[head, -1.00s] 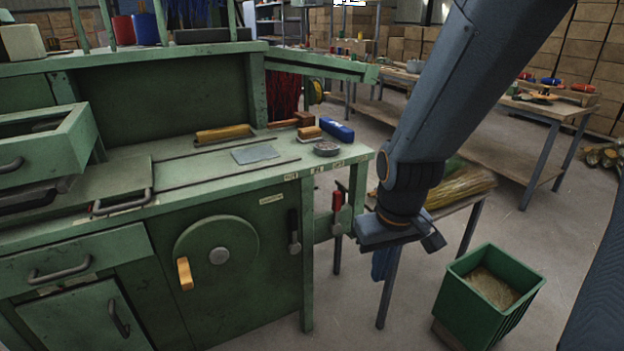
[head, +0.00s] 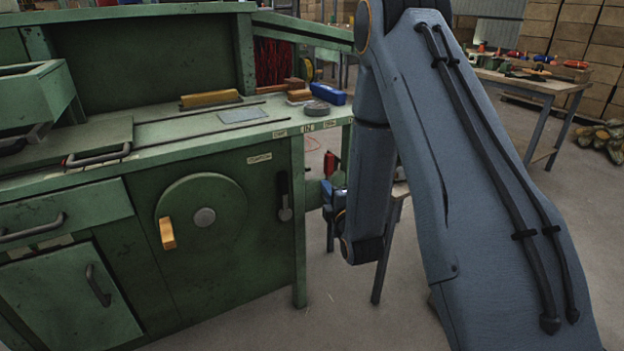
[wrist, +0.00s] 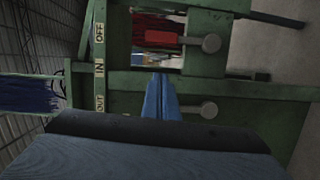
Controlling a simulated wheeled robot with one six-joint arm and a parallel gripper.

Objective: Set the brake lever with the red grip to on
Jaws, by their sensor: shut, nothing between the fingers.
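The brake lever's red grip (wrist: 160,38) shows in the wrist view, with its round grey pivot (wrist: 211,43) to its right. In the head view only part of the red grip (head: 330,163) shows beside my arm; the rest is hidden. An "OFF" label (wrist: 99,33) is on the green rail left of the red grip in the wrist view. My gripper (wrist: 160,78) has its blue fingers shut and empty, below the red grip in the wrist view and apart from it. My gripper (head: 331,192) is partly hidden by my arm in the head view.
A second lever's pivot (wrist: 209,110) lies right of my fingers in the wrist view. A black-gripped lever (head: 284,190) is on the green cabinet front, right of a wheel (head: 205,217) with a yellow handle. A green bench post (head: 298,220) stands close left of my gripper.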

